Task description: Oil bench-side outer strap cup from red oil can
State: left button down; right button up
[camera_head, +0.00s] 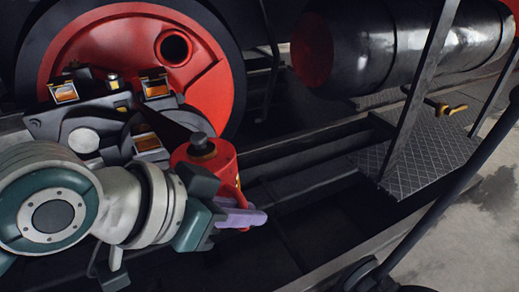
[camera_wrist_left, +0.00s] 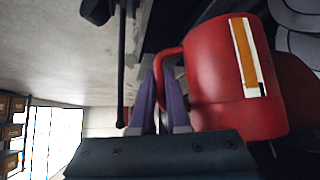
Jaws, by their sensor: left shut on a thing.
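The red oil can (camera_head: 222,163) has a dark cap, and a dark spout seems to run from it up and left toward the rod end. My left gripper (camera_head: 243,214), with purple fingers, is shut on the can's handle. In the left wrist view the can (camera_wrist_left: 215,80) shows an orange level strip, and the fingers (camera_wrist_left: 160,105) are at its handle loop. Several cups with orange windows sit on the dark strap: one at left (camera_head: 65,93), one at upper right (camera_head: 155,87), one lower (camera_head: 148,142). I cannot tell which is bench-side outer. The spout tip is unclear.
A red wheel (camera_head: 100,45) with a dark rim stands behind the strap. A black cylinder (camera_head: 390,45) lies at upper right. A tread-plate step (camera_head: 425,150) and a dark upright post (camera_head: 420,90) stand at right. Concrete floor (camera_head: 480,230) is clear at lower right.

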pick_arm(q)
jog(key=shift+f+b, duration=0.4)
jog(key=shift+f, duration=0.05)
jog(key=shift+w+d+r+p, duration=0.1)
jog(key=shift+r+p, duration=0.25)
jog(key=shift+r, duration=0.05)
jog(key=shift+f, duration=0.1)
jog(key=shift+d+r+n+g+h+p, duration=0.1)
jog(key=shift+r+n+g+h+p, duration=0.2)
jog(key=shift+r+h+p, duration=0.45)
pick_arm(e)
jog(key=shift+d+r, duration=0.1)
jog(key=shift+r, duration=0.15)
pick_arm(q)
jog(key=shift+r, duration=0.15)
jog(key=shift+r+p, duration=0.9)
jog(key=shift+r, duration=0.35)
pick_arm(e)
jog(key=shift+r, duration=1)
pick_arm(q)
jog(key=shift+f, duration=0.1)
